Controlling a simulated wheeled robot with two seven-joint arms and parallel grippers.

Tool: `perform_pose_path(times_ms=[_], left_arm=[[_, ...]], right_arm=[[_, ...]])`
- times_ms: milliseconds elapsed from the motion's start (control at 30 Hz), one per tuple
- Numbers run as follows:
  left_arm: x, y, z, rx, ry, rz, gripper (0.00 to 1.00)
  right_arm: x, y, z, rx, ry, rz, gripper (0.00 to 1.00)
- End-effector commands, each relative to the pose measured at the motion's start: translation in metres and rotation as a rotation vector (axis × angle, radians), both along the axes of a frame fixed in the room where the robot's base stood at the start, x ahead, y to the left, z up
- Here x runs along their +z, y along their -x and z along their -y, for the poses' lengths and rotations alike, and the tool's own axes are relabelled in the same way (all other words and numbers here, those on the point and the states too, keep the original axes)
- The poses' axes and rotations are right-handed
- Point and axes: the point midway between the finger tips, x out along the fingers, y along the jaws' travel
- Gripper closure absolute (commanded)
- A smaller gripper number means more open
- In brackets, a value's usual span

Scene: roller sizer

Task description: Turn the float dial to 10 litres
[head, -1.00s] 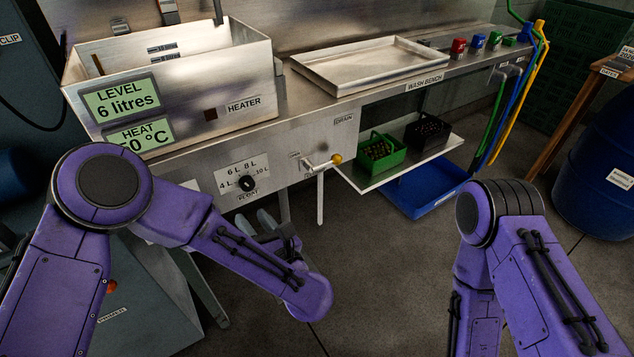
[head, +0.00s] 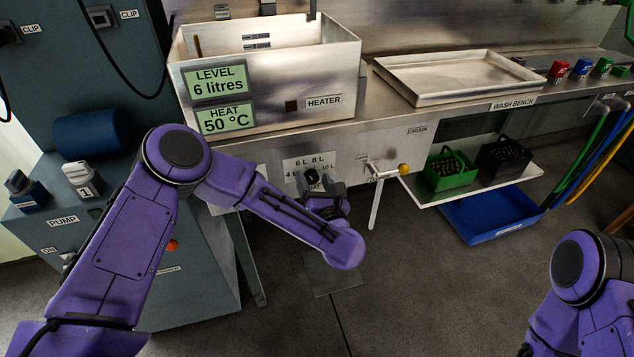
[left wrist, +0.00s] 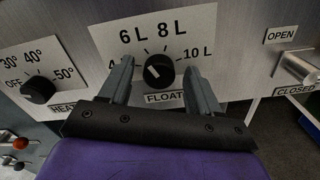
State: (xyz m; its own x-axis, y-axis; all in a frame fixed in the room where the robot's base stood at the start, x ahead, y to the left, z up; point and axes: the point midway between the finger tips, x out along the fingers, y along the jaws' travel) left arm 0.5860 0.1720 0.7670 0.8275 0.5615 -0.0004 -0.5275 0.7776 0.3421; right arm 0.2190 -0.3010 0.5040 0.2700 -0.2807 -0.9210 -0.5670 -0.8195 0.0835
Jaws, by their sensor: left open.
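The float dial (left wrist: 158,71) is a black round knob with a white mark on a plate lettered 4, 6 L, 8 L and 10 L. The mark is on the knob's left part; its exact setting is hard to read. In the head view the dial (head: 311,175) is partly hidden by my left gripper (head: 322,188). In the left wrist view my left gripper (left wrist: 158,66) is open, its fingers apart on either side of the dial, with nothing held. The level display (head: 216,81) reads 6 litres. My right gripper is out of view.
A heat dial (left wrist: 38,90) is left of the float plate. A drain lever (head: 385,172) with a yellow knob is to the right. The tank (head: 275,88) stands above. A shelf (head: 520,172) holds green and black crates, with a blue tray (head: 490,218) below.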

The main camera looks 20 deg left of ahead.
Motion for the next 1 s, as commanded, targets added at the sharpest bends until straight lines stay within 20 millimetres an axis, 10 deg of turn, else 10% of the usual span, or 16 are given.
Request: perform_pose_path(times_ms=[100,267,1000], left_arm=[[0.0001,0.0002,0.0003,0.0,0.0,0.0,0.41],[0.0001,0.0003,0.0006,-0.001,0.0,0.0,0.93],[0.0018,-0.0003,0.004,-0.008,-0.249,-0.164,0.94]], right_arm=[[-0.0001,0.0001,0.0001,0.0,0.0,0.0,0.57],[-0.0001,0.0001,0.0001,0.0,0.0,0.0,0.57],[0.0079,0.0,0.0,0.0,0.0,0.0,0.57]])
